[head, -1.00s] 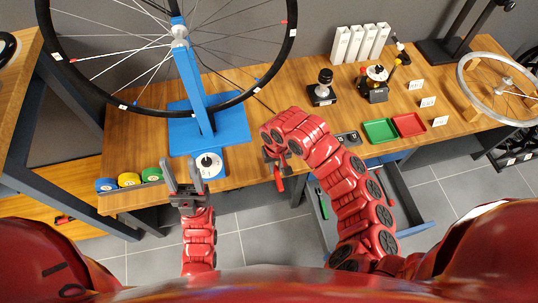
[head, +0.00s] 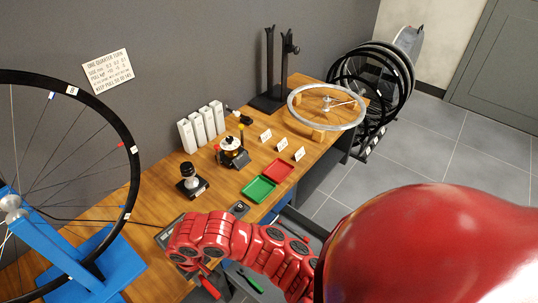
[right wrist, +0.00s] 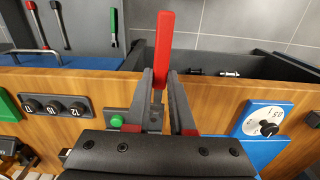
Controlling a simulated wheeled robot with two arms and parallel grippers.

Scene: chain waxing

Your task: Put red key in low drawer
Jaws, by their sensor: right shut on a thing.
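A red key (right wrist: 163,45) stands up between the fingers of my right gripper (right wrist: 160,85) in the right wrist view. The gripper is shut on it, close to the table's front edge. In the head view, the red key (head: 209,287) hangs below my right gripper (head: 190,270). The green key also shows in the head view (head: 250,281). Whether this drawer is the low one I cannot tell. My left gripper is out of view.
A wooden bench (head: 150,205) carries a green tray (head: 258,189), a red tray (head: 277,171), a chain pot (head: 231,150) and a bicycle wheel on a blue stand (head: 60,240). A dark open bin (right wrist: 240,65) with small parts shows beyond the bench edge at right in the wrist view.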

